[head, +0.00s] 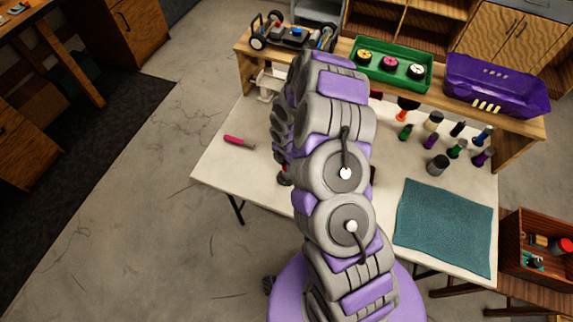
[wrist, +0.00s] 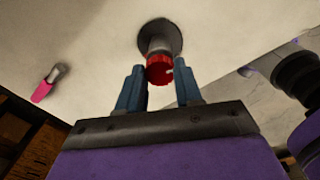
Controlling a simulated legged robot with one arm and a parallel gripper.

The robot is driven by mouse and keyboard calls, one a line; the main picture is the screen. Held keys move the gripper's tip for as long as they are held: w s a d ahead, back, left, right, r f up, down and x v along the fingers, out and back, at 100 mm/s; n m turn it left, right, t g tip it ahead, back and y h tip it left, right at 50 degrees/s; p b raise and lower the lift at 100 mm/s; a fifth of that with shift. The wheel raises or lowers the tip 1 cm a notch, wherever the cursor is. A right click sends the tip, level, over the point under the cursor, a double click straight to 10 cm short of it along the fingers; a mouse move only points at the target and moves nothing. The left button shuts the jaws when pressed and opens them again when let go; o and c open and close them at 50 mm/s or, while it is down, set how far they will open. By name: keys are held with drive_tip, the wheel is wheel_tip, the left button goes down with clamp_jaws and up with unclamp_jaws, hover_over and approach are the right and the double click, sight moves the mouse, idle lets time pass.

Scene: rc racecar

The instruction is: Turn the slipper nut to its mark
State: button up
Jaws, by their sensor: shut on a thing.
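The slipper nut (wrist: 158,68) is a red, ridged cap in the wrist view. It sits on a grey post with a dark round flange (wrist: 160,36) against the pale table surface. A small pale mark shows at the nut's right side. My gripper (wrist: 159,73) has its two blue-grey fingers on either side of the nut, shut on it. A reference mark on the post cannot be made out. In the head view my arm covers most of this spot, and my gripper is hidden there.
A pink-handled tool (head: 238,140) lies on the table's left part (head: 222,165). A teal mat (head: 445,228) lies at the right, with several small bottles behind it. A shelf at the back holds an RC car (head: 293,36), a green tray (head: 391,83) and a purple car body (head: 497,84).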

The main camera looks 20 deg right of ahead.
drive_tip(key=c, duration=0.3)
drive_tip(key=shift+c, duration=0.3)
drive_tip(key=m, duration=0.3)
drive_tip(key=m, duration=0.3)
drive_tip(key=shift+m, duration=0.4)
